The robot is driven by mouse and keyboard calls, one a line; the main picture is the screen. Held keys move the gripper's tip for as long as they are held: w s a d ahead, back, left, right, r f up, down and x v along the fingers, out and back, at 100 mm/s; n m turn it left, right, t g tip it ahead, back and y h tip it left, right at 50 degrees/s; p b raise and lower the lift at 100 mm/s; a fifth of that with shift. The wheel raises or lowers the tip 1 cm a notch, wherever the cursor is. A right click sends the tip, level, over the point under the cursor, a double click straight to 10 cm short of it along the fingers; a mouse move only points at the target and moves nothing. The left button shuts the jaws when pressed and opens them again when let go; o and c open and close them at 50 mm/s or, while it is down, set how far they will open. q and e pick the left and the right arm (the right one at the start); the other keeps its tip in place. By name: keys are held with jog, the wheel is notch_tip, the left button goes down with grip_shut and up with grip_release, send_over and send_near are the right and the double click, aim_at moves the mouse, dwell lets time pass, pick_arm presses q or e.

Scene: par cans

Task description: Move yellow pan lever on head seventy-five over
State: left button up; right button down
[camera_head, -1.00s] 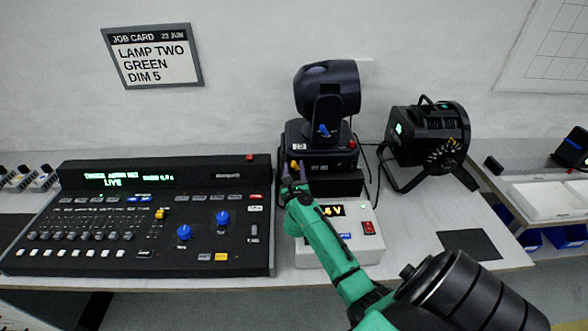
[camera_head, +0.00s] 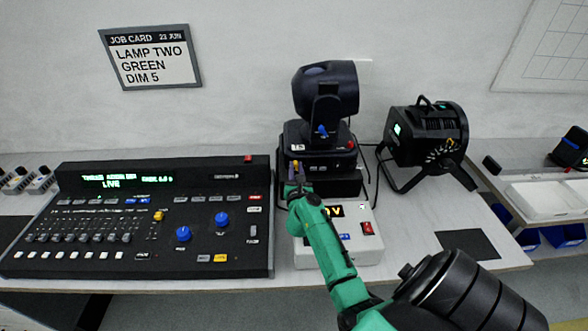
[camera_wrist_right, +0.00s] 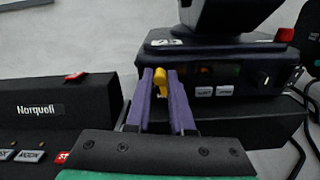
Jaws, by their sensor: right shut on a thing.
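The moving head (camera_head: 325,92) is a black lamp in a yoke on a black base (camera_head: 318,160). The yellow pan lever (camera_wrist_right: 158,77) sticks up at the base's front left and shows only as a small yellow spot in the head view (camera_head: 295,163). My green right arm reaches up to it. The purple fingers of my right gripper (camera_wrist_right: 163,98) are shut on the lever, whose tip shows above them. The lever's lower part is mostly hidden. A small white label with dark digits sits on the base. My left gripper is out of view.
A lighting console (camera_head: 150,215) with sliders and blue knobs stands close on the left. A white box (camera_head: 350,250) with a red switch is under my forearm. A black lamp (camera_head: 428,140) stands on the right. A job card (camera_head: 152,58) hangs on the wall.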

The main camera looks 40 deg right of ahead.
jog(key=shift+s+d+f+m+p, duration=0.1)
jog(key=shift+s+d+m, duration=0.15)
jog(key=shift+m, duration=1)
jog(key=shift+s+d+f+m+p, duration=0.1)
jog(key=shift+s+d+m+p, duration=0.15)
jog(key=shift+m, duration=1.05)
jog(key=shift+s+d+f+m, duration=0.15)
jog(key=shift+d+m, duration=0.15)
jog(key=shift+m, duration=0.95)
jog(key=c, duration=0.8)
grip_release()
jog(key=shift+s, duration=0.1)
jog(key=shift+r, duration=0.1)
